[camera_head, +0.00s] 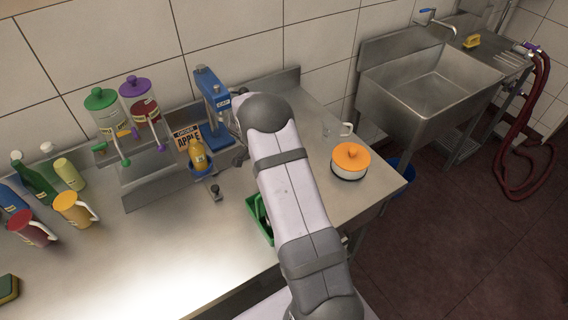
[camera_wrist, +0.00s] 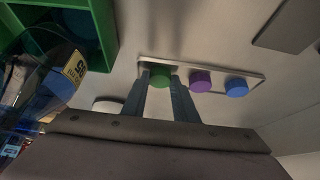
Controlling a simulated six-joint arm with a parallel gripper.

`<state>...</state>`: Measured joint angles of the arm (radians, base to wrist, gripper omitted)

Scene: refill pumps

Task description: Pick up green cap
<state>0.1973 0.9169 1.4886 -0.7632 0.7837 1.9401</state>
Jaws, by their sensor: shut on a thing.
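In the wrist view, the green cap (camera_wrist: 160,81) is between the two fingers of my gripper (camera_wrist: 161,71), which is shut on it. The cap is at the left end of a thin white tray (camera_wrist: 222,73); I cannot tell if it is lifted clear. A purple cap (camera_wrist: 200,81) and a blue cap (camera_wrist: 237,87) are in a row to its right on the tray. In the head view my arm covers the gripper, the caps and the tray.
A green crate (camera_wrist: 104,28) stands left of the tray; it also shows beside my arm in the head view (camera_head: 259,222). A clear vessel with a yellow label (camera_wrist: 76,67) is close at the left. An orange-lidded pot (camera_head: 350,158) stands at the counter's right.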

